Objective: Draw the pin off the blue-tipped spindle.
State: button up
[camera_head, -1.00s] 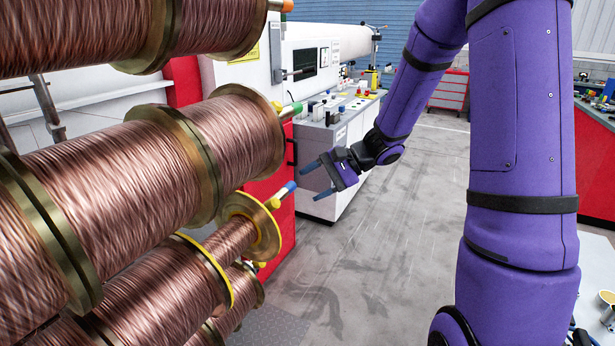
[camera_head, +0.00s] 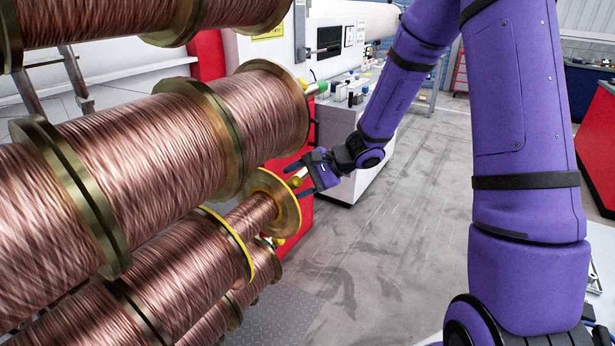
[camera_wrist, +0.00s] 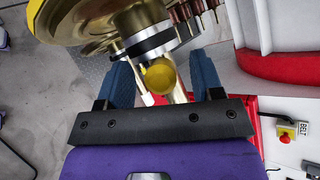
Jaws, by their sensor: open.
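The spindle (camera_head: 298,173) sticks out of a copper-wound spool with a yellow-edged brass flange (camera_head: 283,203) at picture centre in the head view. Its blue tip cannot be made out now. A round yellow knob, seemingly the pin's head (camera_wrist: 160,76), sits between my fingers in the wrist view; the pin's shank is hidden. My gripper (camera_head: 297,181) is at the spindle's end, its blue fingers apart, one on each side of the knob. I see no clear contact between fingers and knob.
A larger copper spool (camera_head: 270,110) with a green-tipped spindle (camera_head: 318,88) is just above my gripper. More spools lie below and left. The floor (camera_head: 400,240) to the right is clear.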

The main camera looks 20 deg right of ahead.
jog(key=c, duration=1)
jog(key=s+d+r+g+h, duration=0.1)
jog(key=s+d+r, duration=0.1)
jog(key=s+r, duration=0.2)
notch_tip(320, 180, up, 2)
jog(key=shift+d, duration=0.35)
dwell(0.5)
jog(key=s+d, duration=0.7)
jog(key=s, duration=0.2)
jog(key=shift+s, duration=0.3)
dwell(0.4)
